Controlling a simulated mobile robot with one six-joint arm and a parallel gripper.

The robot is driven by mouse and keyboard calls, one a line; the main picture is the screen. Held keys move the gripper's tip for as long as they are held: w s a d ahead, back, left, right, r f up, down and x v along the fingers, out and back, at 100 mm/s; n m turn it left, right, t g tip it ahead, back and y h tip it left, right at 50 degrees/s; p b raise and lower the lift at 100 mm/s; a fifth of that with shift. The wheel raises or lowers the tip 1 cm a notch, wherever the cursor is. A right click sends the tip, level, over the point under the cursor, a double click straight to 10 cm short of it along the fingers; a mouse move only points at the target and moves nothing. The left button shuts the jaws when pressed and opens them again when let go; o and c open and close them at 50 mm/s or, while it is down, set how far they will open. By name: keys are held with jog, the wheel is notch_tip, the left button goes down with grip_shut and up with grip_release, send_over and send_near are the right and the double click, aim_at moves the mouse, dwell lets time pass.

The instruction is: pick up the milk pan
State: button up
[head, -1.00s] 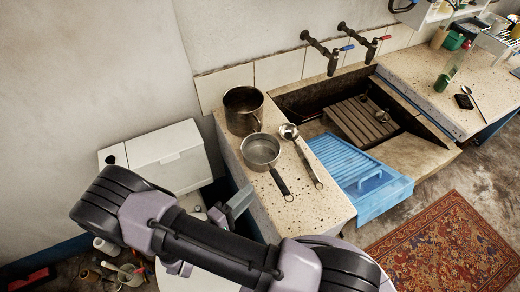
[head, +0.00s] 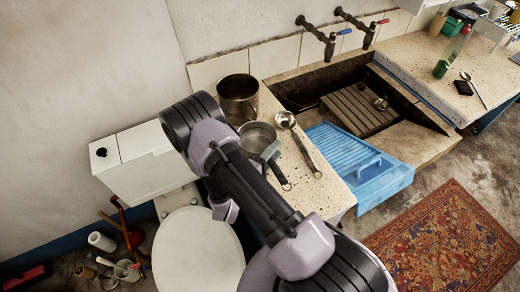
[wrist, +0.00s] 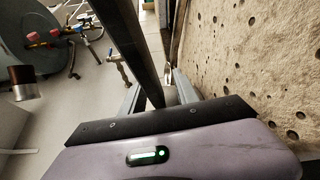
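The milk pan (head: 257,134), a small grey metal pan, stands on the speckled stone counter. Its dark handle (head: 285,184) points toward the front, partly covered by my arm. My gripper (head: 270,152) is at the pan's front right side, by the base of the handle; my arm hides most of it. In the wrist view my gripper (wrist: 161,93) has its two fingers apart. A dark bar runs across the view close to the camera and down toward the fingers; I cannot tell if it is the pan's handle. I see no clear grip on the pan.
A larger dark pot (head: 238,98) stands just behind the pan. A metal ladle (head: 302,145) lies to its right. A blue draining tray (head: 350,158) and the trough with two taps are farther right. A white toilet (head: 196,252) is left of the counter.

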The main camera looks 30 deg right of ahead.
jog(key=shift+w+d, duration=0.1)
jog(key=shift+d, duration=0.15)
jog(key=shift+a, duration=0.1)
jog(key=shift+c, duration=0.3)
grip_shut()
jog(key=shift+f, duration=0.1)
dwell(0.8)
